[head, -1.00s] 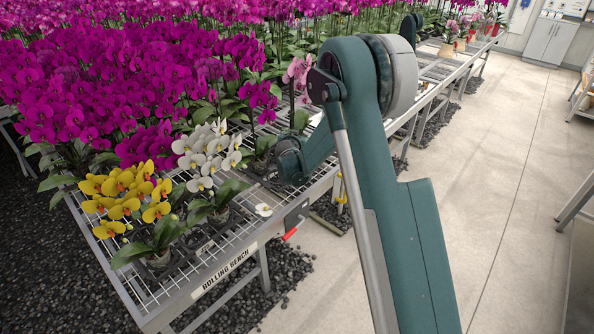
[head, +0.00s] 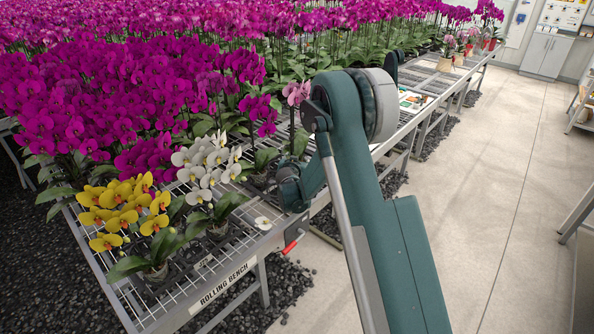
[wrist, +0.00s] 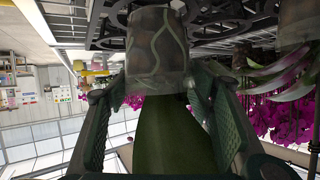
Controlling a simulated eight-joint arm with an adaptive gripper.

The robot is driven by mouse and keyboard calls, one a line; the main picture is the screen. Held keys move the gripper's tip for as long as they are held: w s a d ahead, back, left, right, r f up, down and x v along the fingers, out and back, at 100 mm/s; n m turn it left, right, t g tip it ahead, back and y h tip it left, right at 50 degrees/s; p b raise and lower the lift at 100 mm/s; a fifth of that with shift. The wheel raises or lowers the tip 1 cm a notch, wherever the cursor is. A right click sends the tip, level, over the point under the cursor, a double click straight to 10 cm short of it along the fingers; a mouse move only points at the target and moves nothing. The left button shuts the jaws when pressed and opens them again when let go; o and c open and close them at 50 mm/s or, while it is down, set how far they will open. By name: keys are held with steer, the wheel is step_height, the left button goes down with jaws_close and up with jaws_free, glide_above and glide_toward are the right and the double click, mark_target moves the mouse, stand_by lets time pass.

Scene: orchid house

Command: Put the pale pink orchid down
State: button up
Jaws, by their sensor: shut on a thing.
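The pale pink orchid's blooms (head: 296,92) show in the head view beside my arm's elbow, above the bench (head: 215,291). In the wrist view, which is upside down, its clear pot with pale roots (wrist: 157,42) sits between the fingers of my gripper (wrist: 156,84). My gripper is shut on this pot. A broad green leaf (wrist: 160,140) hangs across the view between the fingers. The pot is close to the bench's wire top and black ring holders (wrist: 215,14); I cannot tell whether it touches. In the head view my arm hides the pot and fingers.
A yellow orchid (head: 125,208) and a white orchid (head: 210,160) stand at the bench's near end. A fallen white bloom (head: 262,223) lies near its edge, by a red-handled lever (head: 290,247). Dense magenta orchids (head: 90,110) crowd the left. The right aisle is clear.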

stand_by(0.3)
steer(key=shift+f+b, duration=0.35)
steer(key=shift+f, duration=1.5)
steer(key=shift+f, duration=0.2)
steer(key=o, duration=1.2)
steer(key=shift+r, duration=0.15)
steer(key=shift+s+r, duration=0.1)
steer(key=p+v, duration=0.1)
steer(key=v, duration=1)
steer(key=shift+s+a+r, duration=0.1)
steer(key=shift+s+r, duration=0.05)
steer(key=shift+s, duration=0.25)
